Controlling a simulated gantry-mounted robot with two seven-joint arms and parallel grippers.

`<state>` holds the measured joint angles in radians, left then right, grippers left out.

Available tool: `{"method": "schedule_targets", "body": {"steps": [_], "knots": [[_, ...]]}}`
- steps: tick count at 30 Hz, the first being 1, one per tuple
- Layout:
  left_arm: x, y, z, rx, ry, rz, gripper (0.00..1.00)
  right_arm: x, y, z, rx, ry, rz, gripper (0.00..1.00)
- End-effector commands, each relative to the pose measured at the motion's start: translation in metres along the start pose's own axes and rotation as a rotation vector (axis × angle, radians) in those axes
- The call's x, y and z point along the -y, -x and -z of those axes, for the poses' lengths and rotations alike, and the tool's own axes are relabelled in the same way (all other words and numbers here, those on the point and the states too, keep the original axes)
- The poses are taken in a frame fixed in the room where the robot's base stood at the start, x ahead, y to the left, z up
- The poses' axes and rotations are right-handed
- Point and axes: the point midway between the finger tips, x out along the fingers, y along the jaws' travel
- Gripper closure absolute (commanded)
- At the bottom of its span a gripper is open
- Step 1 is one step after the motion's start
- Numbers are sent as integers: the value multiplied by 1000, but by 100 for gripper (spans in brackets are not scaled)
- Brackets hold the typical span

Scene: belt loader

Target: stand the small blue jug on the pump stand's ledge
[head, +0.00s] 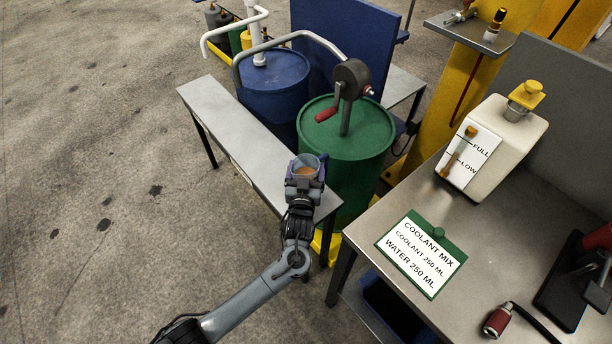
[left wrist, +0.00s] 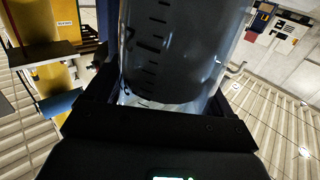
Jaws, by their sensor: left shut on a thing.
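My right gripper is not in view.
A green drum (head: 345,160) with a crank pump (head: 350,80) stands close right of the jug; a blue drum (head: 275,95) is behind. A bench (head: 480,235) at right holds a white tank (head: 495,145) and a coolant mix card (head: 421,254). The floor at left is clear.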

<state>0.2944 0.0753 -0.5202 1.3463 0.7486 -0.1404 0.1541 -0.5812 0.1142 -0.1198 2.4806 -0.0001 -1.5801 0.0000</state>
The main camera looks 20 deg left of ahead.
Motion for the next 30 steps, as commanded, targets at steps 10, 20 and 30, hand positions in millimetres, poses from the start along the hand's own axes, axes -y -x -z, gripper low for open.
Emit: {"method": "schedule_targets", "body": {"steps": [10,20,30], "knots": [[0,0,-20,-3,2,0,65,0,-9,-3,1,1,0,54],[0,0,-25,0,0,0,8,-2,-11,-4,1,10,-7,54],[0,0,-22,0,0,0,0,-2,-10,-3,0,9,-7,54]]}}
